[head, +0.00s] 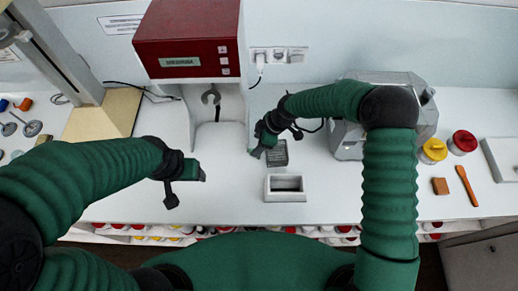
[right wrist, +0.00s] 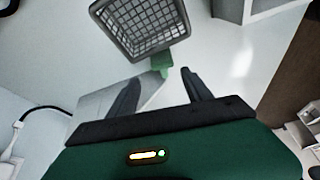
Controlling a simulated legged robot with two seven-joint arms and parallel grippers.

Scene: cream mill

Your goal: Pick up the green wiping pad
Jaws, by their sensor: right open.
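In the right wrist view a small green piece (right wrist: 161,64), which looks like the wiping pad, shows beside the rim of a grey mesh basket (right wrist: 140,25). It lies ahead of my right gripper (right wrist: 160,77), between the lines of its two dark, spread fingers, with nothing held. In the head view my right gripper (head: 262,146) is just left of the grey basket (head: 277,153); I cannot make out the pad apart from the gripper there. My left gripper (head: 188,186) hangs over the left of the worktop; whether its jaws are open is unclear.
A white open-topped box (head: 285,196) stands in front of the basket. A red-topped machine (head: 187,40) is behind to the left, a grey metal machine (head: 348,140) to the right. Yellow (head: 434,150) and red (head: 462,142) lidded jars stand farther right.

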